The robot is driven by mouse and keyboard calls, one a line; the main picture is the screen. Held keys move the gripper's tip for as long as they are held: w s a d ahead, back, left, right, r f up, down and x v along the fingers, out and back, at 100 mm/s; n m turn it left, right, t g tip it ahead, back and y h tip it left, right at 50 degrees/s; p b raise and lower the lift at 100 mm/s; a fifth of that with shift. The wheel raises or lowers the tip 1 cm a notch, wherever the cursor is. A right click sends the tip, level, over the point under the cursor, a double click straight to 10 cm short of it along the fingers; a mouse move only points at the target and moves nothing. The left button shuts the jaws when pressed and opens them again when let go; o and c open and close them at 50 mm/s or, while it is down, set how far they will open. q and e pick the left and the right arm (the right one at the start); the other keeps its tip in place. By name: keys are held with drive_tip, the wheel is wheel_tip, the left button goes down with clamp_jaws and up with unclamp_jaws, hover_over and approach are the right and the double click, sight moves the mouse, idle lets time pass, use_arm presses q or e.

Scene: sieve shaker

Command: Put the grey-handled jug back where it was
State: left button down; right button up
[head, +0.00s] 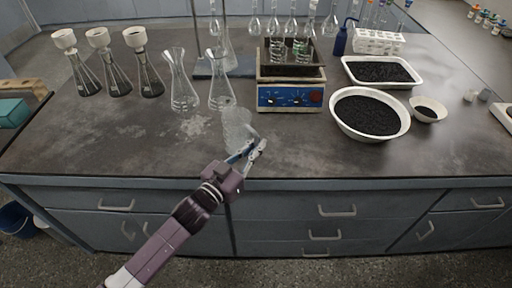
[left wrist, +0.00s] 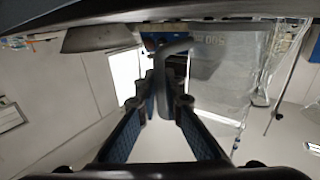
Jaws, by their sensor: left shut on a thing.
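The jug (head: 236,128) is clear and stands out faintly near the front edge of the bench, below two clear flasks. Its grey handle (left wrist: 160,72) shows in the left wrist view, with the clear jug body (left wrist: 222,75) to its right. My left gripper (head: 256,149) reaches in from the front and is shut on the grey handle; its fingers (left wrist: 160,105) lie on both sides of it. I cannot tell whether the jug's base touches the bench. My right gripper is in neither view.
Two clear flasks (head: 184,88) stand just behind the jug. The blue-fronted shaker (head: 290,97) is behind and to the right. A white bowl of black grains (head: 369,114) is further right. The bench (head: 110,150) is clear at the front left.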

use_arm(q)
drive_tip(key=shift+f, duration=0.15)
drive_tip(key=shift+f, duration=0.15)
drive_tip(key=c, duration=2.2)
unclamp_jaws()
drive_tip(key=shift+o, duration=0.6)
drive_tip(key=v, duration=1.2)
drive_tip(key=shift+b, duration=0.45)
